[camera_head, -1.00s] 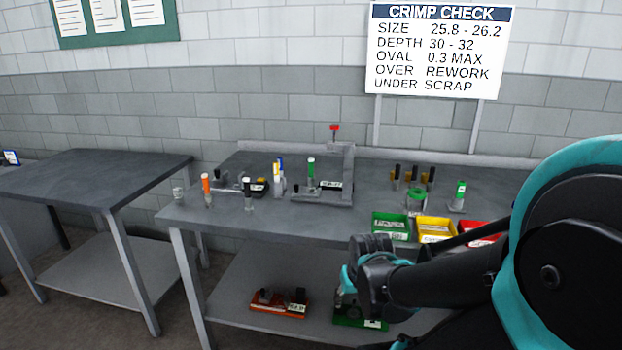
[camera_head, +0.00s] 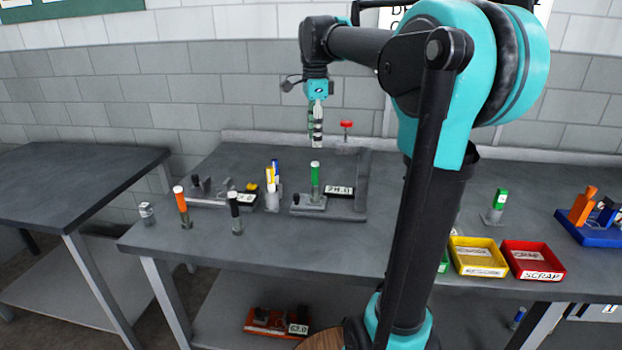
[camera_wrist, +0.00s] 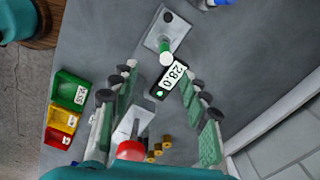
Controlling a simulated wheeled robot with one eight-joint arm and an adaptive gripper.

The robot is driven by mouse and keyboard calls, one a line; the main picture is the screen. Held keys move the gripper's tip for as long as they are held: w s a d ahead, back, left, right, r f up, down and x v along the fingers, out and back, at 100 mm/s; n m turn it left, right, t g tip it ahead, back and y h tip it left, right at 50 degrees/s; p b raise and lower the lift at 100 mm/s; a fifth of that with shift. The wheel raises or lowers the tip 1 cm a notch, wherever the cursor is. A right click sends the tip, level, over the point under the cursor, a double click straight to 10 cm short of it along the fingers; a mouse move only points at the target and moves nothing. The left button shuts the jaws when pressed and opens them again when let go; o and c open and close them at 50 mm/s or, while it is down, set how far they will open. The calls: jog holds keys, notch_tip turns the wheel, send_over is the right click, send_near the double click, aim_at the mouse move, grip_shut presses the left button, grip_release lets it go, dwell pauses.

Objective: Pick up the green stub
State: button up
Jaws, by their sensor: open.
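A green stub (camera_head: 315,178) with a pale top stands upright in a grey gauge block on the bench. In the wrist view the stub (camera_wrist: 166,53) is seen from above, just beyond my fingertips. My gripper (camera_head: 317,132) hangs pointing down above and behind the stub, apart from it. In the wrist view its two fingers (camera_wrist: 158,72) are spread with nothing between them. A second green-topped piece (camera_head: 497,205) stands in a small holder farther right.
A black display (camera_head: 339,191) reading 28.0 sits beside the stub. A red-knobbed post (camera_head: 346,125) stands behind. An orange-topped piece (camera_head: 182,205) and a black one (camera_head: 234,212) stand left. Yellow (camera_head: 478,258) and red (camera_head: 533,262) trays are at the right front edge.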

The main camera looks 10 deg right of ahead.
send_over(315, 184)
jog(key=shift+m, duration=0.3)
jog(key=f, duration=1.1)
jog(key=shift+w+a+f, duration=0.15)
jog(key=shift+w, duration=0.25)
jog(key=shift+w+d+f, duration=0.1)
jog(key=shift+d+f, duration=0.05)
jog(key=shift+f, duration=1.15)
jog(key=shift+w+d+f, duration=0.1)
jog(key=shift+f, duration=1.2)
jog(key=shift+c, duration=0.5)
grip_shut()
